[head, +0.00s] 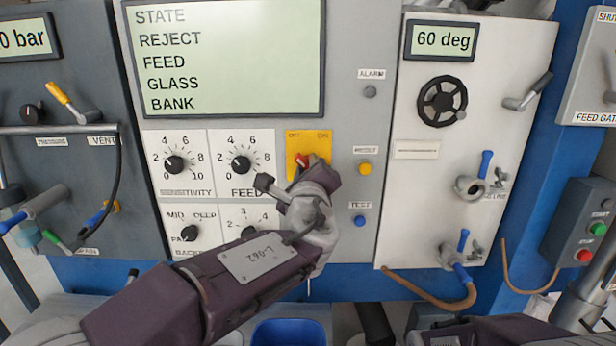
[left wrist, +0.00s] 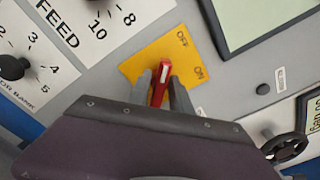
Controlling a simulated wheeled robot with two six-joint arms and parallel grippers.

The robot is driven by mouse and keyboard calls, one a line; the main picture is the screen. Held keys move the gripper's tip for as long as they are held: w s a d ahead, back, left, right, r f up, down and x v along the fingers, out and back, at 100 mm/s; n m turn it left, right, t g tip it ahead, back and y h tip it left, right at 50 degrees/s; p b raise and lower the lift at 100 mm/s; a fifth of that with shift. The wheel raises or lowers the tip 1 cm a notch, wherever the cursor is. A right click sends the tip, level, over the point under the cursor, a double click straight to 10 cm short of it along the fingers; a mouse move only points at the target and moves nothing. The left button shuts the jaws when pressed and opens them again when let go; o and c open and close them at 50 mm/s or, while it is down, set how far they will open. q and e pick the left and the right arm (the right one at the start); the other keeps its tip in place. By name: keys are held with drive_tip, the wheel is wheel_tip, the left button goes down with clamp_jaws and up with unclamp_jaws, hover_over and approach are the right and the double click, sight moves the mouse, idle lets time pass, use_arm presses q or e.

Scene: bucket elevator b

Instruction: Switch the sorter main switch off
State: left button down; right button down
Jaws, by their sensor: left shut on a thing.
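The sorter main switch is a red handle (head: 300,159) on a yellow plate (head: 319,143), on the grey panel right of the FEED dial. The plate has a label at its upper left and ON at its upper right; the left one is hard to read in the head view. The handle's visible end leans toward the upper left there. My left gripper (head: 305,171) is shut on it and hides its lower part. In the left wrist view the red handle (left wrist: 160,84) stands between both fingers (left wrist: 165,88), with the yellow plate (left wrist: 135,68) behind. My right gripper is not in view.
The FEED dial (head: 240,165) is close on the left. A yellow button (head: 365,168) and a blue button (head: 359,221) are on the right. The display (head: 225,60) is above. A black handwheel (head: 442,101) is on the white panel further right.

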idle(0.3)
use_arm(q)
drive_tip(key=c, duration=1.2)
unclamp_jaws()
drive_tip(key=shift+o, duration=0.2)
drive_tip(key=s+b, duration=0.1)
drive_tip(key=s, duration=0.8)
